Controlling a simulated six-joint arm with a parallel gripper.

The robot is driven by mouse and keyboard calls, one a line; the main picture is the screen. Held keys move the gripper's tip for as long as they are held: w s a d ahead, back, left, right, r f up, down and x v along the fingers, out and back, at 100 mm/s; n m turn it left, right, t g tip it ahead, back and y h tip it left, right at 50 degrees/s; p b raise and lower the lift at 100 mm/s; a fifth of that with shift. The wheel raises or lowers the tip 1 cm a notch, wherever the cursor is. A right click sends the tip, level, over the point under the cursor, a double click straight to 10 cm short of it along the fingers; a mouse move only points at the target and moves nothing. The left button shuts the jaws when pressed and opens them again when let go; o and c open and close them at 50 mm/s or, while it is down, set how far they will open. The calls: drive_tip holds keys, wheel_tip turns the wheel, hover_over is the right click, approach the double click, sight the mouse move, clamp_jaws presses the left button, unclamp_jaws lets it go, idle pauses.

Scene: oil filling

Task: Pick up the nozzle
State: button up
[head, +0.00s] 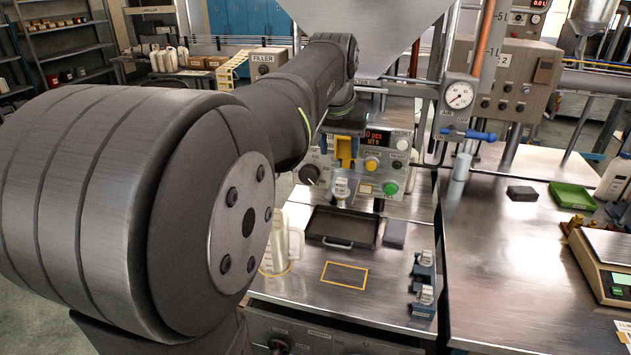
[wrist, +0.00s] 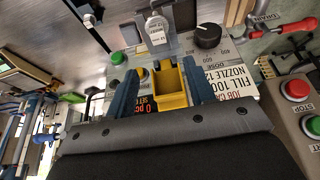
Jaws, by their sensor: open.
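My gripper (wrist: 158,65) is open, its two blue fingers apart in the wrist view. A yellow bracket-like part (wrist: 170,88) shows between them; I cannot tell if they touch it. The same yellow part (head: 346,150) is below my wrist in the head view, in front of the filler panel. A metal nozzle with a white tag (head: 341,190) hangs below it, and also shows beyond the fingertips in the wrist view (wrist: 157,30). Two similar tagged nozzles (head: 424,258) (head: 425,295) are in blue holders on the bench's right side.
A dark tray (head: 342,228) lies below the filler panel (head: 375,165). A clear jug (head: 280,245) stands left of it, partly behind my arm. A yellow outlined square (head: 345,275) marks bare bench in front. A scale (head: 607,260) and a green tray (head: 572,196) are at right.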

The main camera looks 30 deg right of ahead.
hover_over(341, 181)
drive_tip(key=s+a, duration=0.1)
wheel_tip(341, 181, down, 6)
drive_tip(key=shift+a+r, duration=0.1)
drive_tip(key=shift+r, duration=0.15)
drive_tip(key=shift+s+x, duration=0.15)
drive_tip(key=shift+x, duration=1.15)
drive_tip(key=shift+s+x, duration=0.15)
drive_tip(key=shift+x, duration=1.1)
drive_tip(key=shift+a+f, duration=0.15)
drive_tip(key=shift+a, duration=0.05)
clamp_jaws()
